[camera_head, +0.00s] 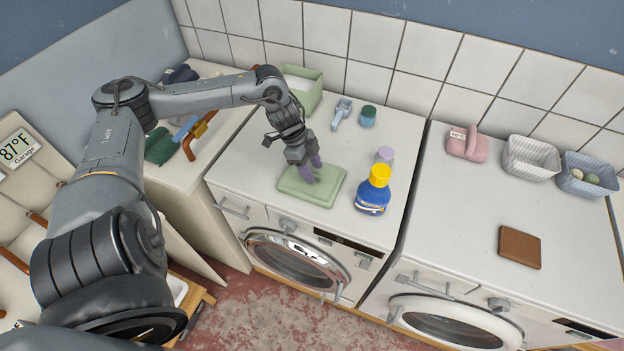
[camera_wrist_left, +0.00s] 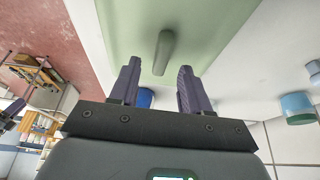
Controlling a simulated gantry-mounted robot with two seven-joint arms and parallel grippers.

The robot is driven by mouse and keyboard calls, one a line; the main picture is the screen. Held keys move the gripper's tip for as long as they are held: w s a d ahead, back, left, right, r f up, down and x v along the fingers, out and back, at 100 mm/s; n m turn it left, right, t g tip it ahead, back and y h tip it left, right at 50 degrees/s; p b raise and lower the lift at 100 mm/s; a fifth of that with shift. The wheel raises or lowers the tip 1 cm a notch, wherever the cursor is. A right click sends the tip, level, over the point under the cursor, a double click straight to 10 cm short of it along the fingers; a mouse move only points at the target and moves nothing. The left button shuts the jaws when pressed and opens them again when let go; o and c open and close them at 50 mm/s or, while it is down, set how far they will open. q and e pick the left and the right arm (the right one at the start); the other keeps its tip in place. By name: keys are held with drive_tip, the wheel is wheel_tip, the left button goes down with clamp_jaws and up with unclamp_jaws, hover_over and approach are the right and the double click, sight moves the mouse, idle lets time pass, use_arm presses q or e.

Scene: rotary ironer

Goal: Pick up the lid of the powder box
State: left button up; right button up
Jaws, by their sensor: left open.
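The light green lid (camera_head: 325,190) lies flat on the left washing machine top, near its front edge. In the left wrist view the lid (camera_wrist_left: 195,25) has a raised bar handle (camera_wrist_left: 164,52) in its middle. My left gripper (camera_head: 312,170) is over the lid, pointing down, open with purple fingers. In the left wrist view the handle's near end shows between the fingertips of the gripper (camera_wrist_left: 159,68); I cannot tell if they touch it. The green powder box (camera_head: 309,98) stands open at the back against the tiles, with white powder inside.
A scoop (camera_head: 341,113) and a green-lidded jar (camera_head: 368,116) are behind. The right machine holds a brown wallet (camera_head: 519,247) and baskets (camera_head: 530,157).

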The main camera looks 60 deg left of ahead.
use_arm(q)
drive_tip(key=shift+x, duration=0.75)
drive_tip(key=shift+c, duration=0.3)
clamp_jaws()
drive_tip(key=shift+r, duration=0.15)
